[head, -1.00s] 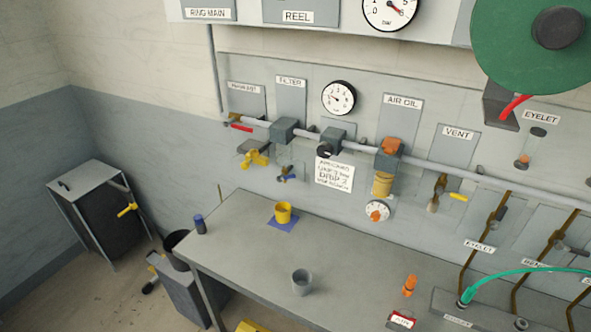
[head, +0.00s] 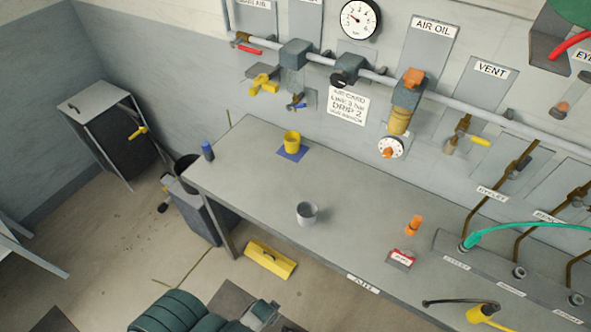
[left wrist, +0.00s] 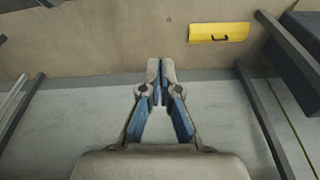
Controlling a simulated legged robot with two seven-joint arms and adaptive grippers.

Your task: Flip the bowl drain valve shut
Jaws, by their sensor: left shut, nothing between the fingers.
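The filter (head: 295,53) is a grey block on the wall pipe, with a clear bowl under it. A small valve with a blue handle (head: 297,105) sits below the bowl, in front of a pale plate. Its exact handle angle is too small to tell. My left gripper (left wrist: 161,68) is shut and empty in the left wrist view, over the floor side, with no valve near its fingers. My right gripper is not in view.
A yellow-handled valve (head: 264,85) is just left of the blue handle. The bench (head: 245,185) below holds a yellow cup (head: 292,141), a grey cup (head: 307,213) and an orange item (head: 413,225). A yellow toolbox (head: 270,260) lies on the floor. The bench's left part is mostly clear.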

